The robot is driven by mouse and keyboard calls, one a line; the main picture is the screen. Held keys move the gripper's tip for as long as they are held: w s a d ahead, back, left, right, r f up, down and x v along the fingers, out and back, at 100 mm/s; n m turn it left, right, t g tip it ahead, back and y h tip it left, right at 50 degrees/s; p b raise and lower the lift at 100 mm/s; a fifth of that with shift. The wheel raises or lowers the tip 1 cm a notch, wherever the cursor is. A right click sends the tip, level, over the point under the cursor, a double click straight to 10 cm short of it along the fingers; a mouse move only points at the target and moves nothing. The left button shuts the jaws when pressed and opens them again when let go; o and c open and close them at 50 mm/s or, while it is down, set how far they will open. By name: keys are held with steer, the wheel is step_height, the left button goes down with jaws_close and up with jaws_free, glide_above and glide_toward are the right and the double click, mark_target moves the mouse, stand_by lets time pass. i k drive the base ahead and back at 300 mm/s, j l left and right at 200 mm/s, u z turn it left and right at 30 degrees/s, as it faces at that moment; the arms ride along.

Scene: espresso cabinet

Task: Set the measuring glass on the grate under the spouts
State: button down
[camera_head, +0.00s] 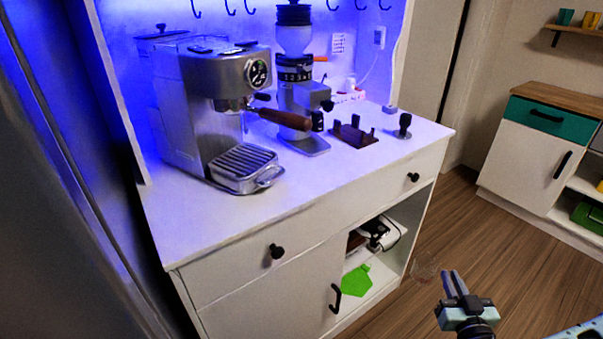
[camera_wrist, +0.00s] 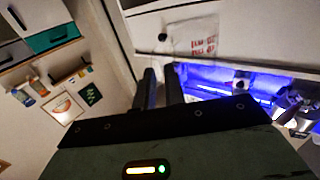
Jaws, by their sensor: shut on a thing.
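The measuring glass (camera_head: 425,268) is clear and hard to see in the head view, just left of my gripper's fingertips (camera_head: 452,283). In the wrist view the glass (camera_wrist: 195,40) shows red markings just beyond the fingers (camera_wrist: 162,84). My gripper is shut on it and holds it over the floor, in front of and to the right of the cabinet. The slotted grate (camera_head: 243,160) lies at the foot of the espresso machine (camera_head: 205,110), with nothing on it. The portafilter (camera_head: 280,119) is in the machine above the grate; its spouts are too small to make out.
A grinder (camera_head: 296,95), a dark wooden stand (camera_head: 354,136) and a tamper (camera_head: 404,126) stand right of the machine. The white counter (camera_head: 215,223) is clear in front. The open shelf below holds a green item (camera_head: 356,281). A second cabinet (camera_head: 531,150) stands at right.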

mark_target(246, 156)
steer(key=k+l+u, duration=0.15)
steer(key=u, duration=0.95)
